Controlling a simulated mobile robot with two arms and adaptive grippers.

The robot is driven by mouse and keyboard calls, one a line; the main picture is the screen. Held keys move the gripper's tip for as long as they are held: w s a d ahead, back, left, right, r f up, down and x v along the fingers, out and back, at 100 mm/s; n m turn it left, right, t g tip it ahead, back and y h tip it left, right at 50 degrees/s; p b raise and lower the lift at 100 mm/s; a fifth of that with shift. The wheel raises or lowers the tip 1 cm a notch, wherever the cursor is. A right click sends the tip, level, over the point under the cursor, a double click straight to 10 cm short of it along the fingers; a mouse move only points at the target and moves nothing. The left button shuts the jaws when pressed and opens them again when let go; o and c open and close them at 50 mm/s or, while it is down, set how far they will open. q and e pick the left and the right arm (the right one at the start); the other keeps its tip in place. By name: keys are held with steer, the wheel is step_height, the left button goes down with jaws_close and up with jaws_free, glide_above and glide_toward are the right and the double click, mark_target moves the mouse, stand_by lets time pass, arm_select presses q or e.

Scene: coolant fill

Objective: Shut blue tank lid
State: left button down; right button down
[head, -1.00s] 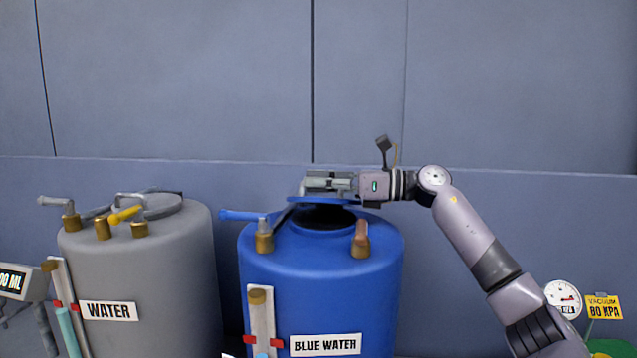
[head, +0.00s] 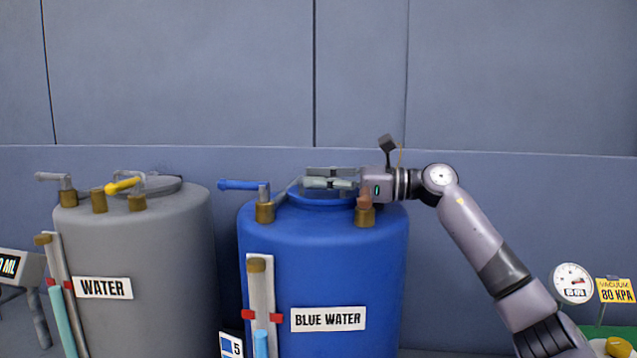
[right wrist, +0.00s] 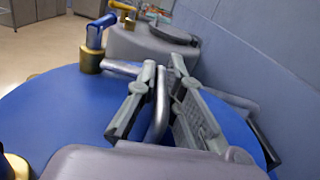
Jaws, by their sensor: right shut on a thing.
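The blue tank (head: 320,250), labelled BLUE WATER, stands in the middle of the head view. Its blue lid (head: 322,194) looks level over the top opening; I cannot tell whether it is fully seated. My right gripper (head: 312,177) lies just above the lid, coming in from the right. It is shut on the lid's metal handle, and the right wrist view shows the handle (right wrist: 160,108) between the two fingers (right wrist: 163,76). The gripper hides part of the lid. My left gripper is not in view.
A grey WATER tank (head: 135,245) stands to the left. A blue-handled valve (head: 264,207) and a brass fitting (head: 365,213) rise from the blue tank's top beside the lid. A wall is behind. A vacuum gauge (head: 572,282) stands at the right.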

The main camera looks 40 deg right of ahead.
steer(key=c, duration=1.9)
jaws_free()
steer(key=shift+f, duration=0.15)
steer(key=shift+o, duration=1.1)
steer(key=shift+s+d, duration=0.1)
steer(key=shift+v, duration=5.9)
